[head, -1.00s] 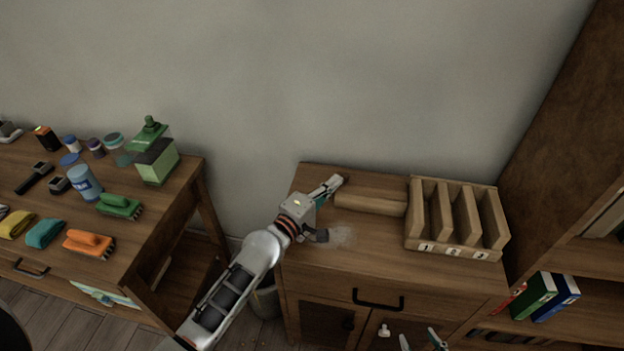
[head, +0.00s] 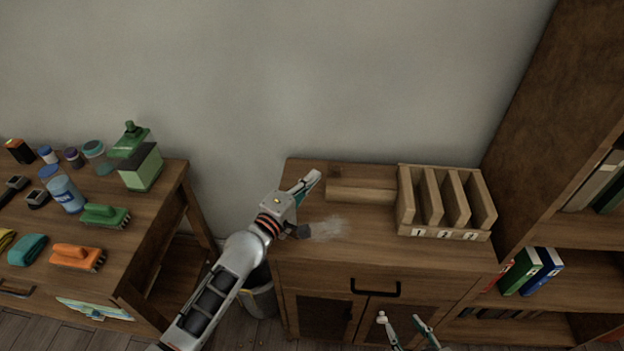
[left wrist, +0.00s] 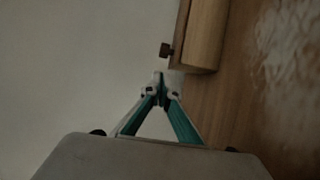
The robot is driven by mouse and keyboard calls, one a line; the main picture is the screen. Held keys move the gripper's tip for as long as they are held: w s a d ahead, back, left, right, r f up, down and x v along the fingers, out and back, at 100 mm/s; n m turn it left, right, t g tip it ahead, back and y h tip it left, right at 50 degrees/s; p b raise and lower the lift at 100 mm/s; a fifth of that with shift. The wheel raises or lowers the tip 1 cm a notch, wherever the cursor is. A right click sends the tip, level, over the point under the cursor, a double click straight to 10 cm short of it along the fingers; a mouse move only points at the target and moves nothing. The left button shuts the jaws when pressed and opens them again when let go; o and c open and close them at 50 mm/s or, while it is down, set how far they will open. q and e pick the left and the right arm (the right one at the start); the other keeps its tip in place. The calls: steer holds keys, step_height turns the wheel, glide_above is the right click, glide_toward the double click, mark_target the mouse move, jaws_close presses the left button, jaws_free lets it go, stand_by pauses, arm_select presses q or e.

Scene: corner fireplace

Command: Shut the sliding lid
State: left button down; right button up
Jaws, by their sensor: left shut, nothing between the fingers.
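A long, low wooden box (head: 362,184) lies along the back of the cabinet top. In the left wrist view the box (left wrist: 205,35) shows a small dark knob (left wrist: 166,50) at its near end. I cannot tell the lid apart from the box, or how far it stands open. My left gripper (head: 315,175) is shut and empty, just left of the box's left end. In the left wrist view its fingertips (left wrist: 160,78) are a little short of the knob. My right gripper (head: 400,319) is open and empty low in front of the cabinet, partly cut off.
A numbered wooden rack (head: 445,203) stands right of the box on the cabinet top (head: 400,255). A shelf with binders (head: 540,270) is at right. At left, a desk (head: 150,225) holds brushes, cloths and bottles. The cabinet top's front half is clear.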

arm_select(q)
steer(key=v, duration=1)
steer(key=shift+s+a, duration=0.1)
steer(key=shift+a, duration=0.05)
